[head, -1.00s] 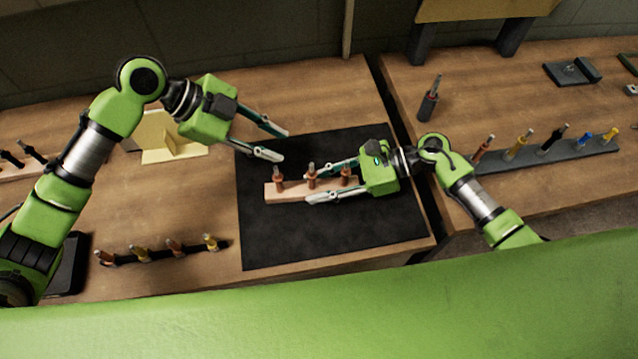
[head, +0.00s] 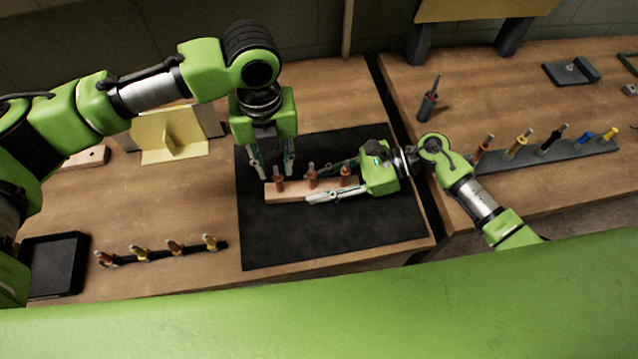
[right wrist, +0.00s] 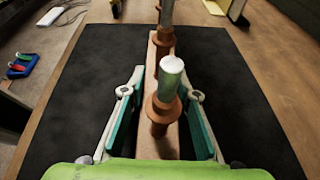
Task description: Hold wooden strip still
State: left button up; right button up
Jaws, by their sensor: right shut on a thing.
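The wooden strip (head: 294,193) lies on a black mat (head: 330,232), with three copper-coloured fasteners standing upright in a row along it. My right gripper (head: 310,188) comes in from the right and is shut on the strip, one finger along each long side.
A cream angled bracket (head: 172,138) stands behind. The right table holds a fastener rack (head: 550,156) and a lone dark tool (head: 429,104). The mat's front is clear.

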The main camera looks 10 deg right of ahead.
aim_at(277, 177)
pick_arm(q)
jog(key=shift+f, duration=3.5)
grip_shut()
